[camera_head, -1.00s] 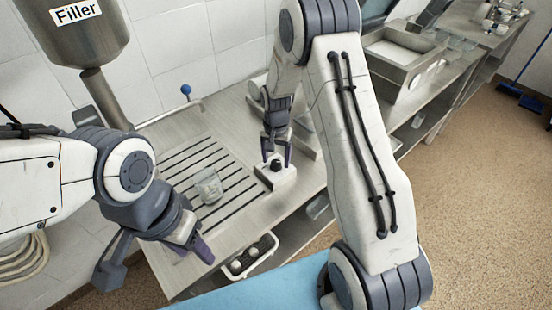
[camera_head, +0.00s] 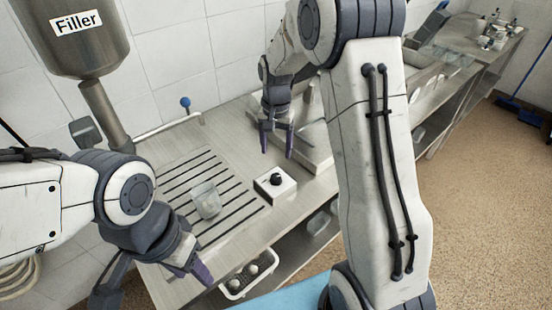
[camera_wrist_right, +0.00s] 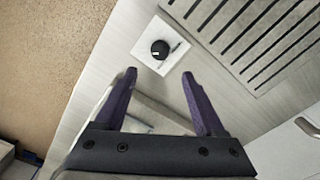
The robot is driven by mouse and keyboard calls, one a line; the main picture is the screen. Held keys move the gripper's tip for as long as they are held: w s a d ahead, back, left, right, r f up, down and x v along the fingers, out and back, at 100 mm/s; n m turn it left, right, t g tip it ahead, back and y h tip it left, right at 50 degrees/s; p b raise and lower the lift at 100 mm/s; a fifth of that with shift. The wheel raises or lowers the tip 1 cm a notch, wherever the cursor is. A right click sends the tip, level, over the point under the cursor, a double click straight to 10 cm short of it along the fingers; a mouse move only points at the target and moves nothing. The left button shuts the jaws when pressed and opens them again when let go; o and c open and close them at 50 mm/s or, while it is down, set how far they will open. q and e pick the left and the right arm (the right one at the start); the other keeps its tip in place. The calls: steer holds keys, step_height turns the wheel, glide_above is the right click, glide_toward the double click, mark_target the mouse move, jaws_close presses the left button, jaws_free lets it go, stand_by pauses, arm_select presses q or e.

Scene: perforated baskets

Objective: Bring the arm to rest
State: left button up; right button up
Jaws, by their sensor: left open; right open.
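My right gripper (camera_head: 276,142) is open and empty above the counter, just behind and to the right of a small white box with a black knob (camera_head: 276,186). In the right wrist view its two purple fingers (camera_wrist_right: 158,88) are apart, and the white box (camera_wrist_right: 160,46) lies beyond the tips, not touched. My left gripper (camera_head: 190,275) is low at the left, near the counter's front edge. Its fingers show from the side and hold nothing that I can see.
A clear glass container (camera_head: 206,200) stands on the slotted drain panel (camera_head: 170,180). A filler tank (camera_head: 75,40) hangs at the upper left. A white basket with round items (camera_head: 248,278) sits below the counter front. A metal counter (camera_head: 470,60) runs away at the right.

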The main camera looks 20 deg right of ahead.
steer(key=shift+r, duration=0.15)
stand_by(0.3)
steer(key=s+a+r+n, duration=0.3)
steer(key=s+a+n, duration=0.1)
steer(key=s+a, duration=0.3)
steer(key=s+a+r+n, duration=0.3)
steer(key=s+a+n, duration=0.1)
steer(key=s+a, duration=0.3)
steer(key=s+a+n+y, duration=0.1)
steer(key=s+n, duration=0.5)
steer(key=s, duration=0.9)
steer(key=shift+s+a+n, duration=0.2)
steer(key=shift+a+n, duration=0.15)
steer(key=shift+n, duration=0.05)
steer(key=shift+r, duration=0.1)
